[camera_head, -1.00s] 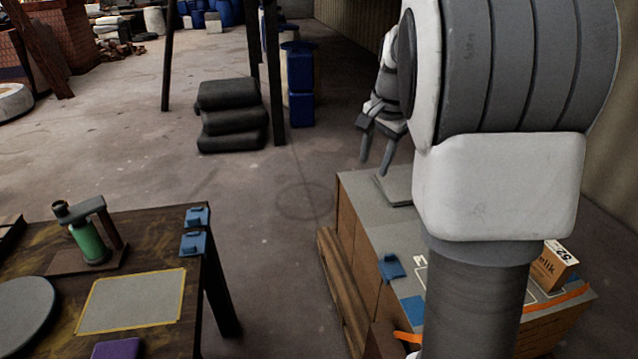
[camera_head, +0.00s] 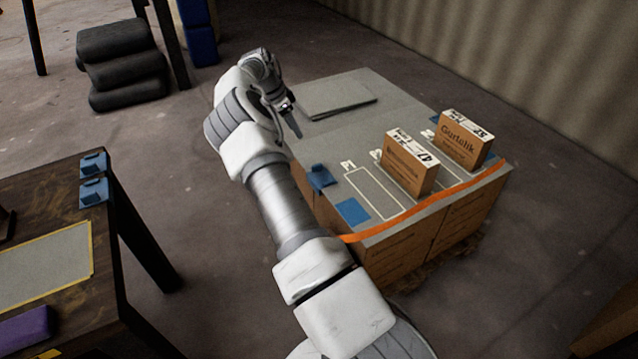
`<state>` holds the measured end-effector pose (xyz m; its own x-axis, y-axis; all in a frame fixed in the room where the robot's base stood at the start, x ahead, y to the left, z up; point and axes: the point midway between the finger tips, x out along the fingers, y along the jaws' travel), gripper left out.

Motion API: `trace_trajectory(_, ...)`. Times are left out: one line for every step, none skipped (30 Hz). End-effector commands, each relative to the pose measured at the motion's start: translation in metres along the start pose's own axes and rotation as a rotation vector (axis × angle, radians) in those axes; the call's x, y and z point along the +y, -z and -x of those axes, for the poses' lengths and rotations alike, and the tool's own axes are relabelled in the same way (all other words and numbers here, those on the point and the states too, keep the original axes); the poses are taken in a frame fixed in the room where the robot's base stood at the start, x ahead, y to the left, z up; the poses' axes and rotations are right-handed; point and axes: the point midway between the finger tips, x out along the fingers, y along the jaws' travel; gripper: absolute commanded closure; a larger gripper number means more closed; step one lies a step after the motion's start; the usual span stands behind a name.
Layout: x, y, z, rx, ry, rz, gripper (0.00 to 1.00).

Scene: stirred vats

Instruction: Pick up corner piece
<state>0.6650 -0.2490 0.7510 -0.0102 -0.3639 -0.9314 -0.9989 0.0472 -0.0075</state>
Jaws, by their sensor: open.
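A blue corner piece (camera_head: 320,177) sits at the left edge of the grey top of the carton stack (camera_head: 345,135). Two similar blue corner pieces lie one behind the other on the dark table's right edge, a far one (camera_head: 93,163) and a near one (camera_head: 94,191). My gripper (camera_head: 294,124) is open, with its fingers pointing down near the left edge of the stack top. It is beyond the stack's corner piece, apart from it. My arm hides part of the stack's left side and some of the gripper.
Two labelled cartons, one nearer (camera_head: 408,165) and one farther right (camera_head: 463,142), stand on the stack beside outlined slots. A blue square (camera_head: 352,211) lies near an orange strap (camera_head: 430,205). A grey sheet (camera_head: 335,96) lies at the back. Floor is open between table and stack.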

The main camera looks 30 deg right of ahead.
Motion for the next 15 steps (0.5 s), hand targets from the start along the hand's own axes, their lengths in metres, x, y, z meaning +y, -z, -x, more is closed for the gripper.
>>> trace_trajectory(-0.002, -0.005, -0.011, 0.01, -0.006, -0.001, 0.5)
trace_trajectory(-0.003, -0.006, -0.014, 0.013, -0.007, -0.003, 0.5)
trace_trajectory(-0.004, -0.008, -0.018, 0.016, -0.009, -0.004, 0.5)
trace_trajectory(-0.004, -0.009, -0.021, 0.018, -0.011, -0.005, 0.5)
trace_trajectory(-0.004, -0.01, -0.024, 0.019, -0.011, -0.006, 0.5)
trace_trajectory(-0.004, -0.01, -0.029, 0.021, -0.012, -0.007, 0.5)
trace_trajectory(-0.004, -0.01, -0.033, 0.022, -0.013, -0.007, 0.5)
trace_trajectory(-0.004, -0.011, -0.038, 0.022, -0.013, -0.007, 0.5)
trace_trajectory(-0.004, -0.01, -0.046, 0.023, -0.014, -0.007, 0.5)
trace_trajectory(-0.004, -0.01, -0.052, 0.022, -0.013, -0.007, 0.5)
trace_trajectory(-0.004, -0.01, -0.059, 0.022, -0.013, -0.007, 0.5)
trace_trajectory(-0.003, -0.01, -0.069, 0.022, -0.015, -0.007, 0.5)
trace_trajectory(-0.003, -0.01, -0.076, 0.022, -0.014, -0.007, 0.5)
trace_trajectory(-0.003, -0.009, -0.082, 0.022, -0.014, -0.007, 0.5)
trace_trajectory(-0.003, -0.01, -0.091, 0.021, -0.014, -0.007, 0.5)
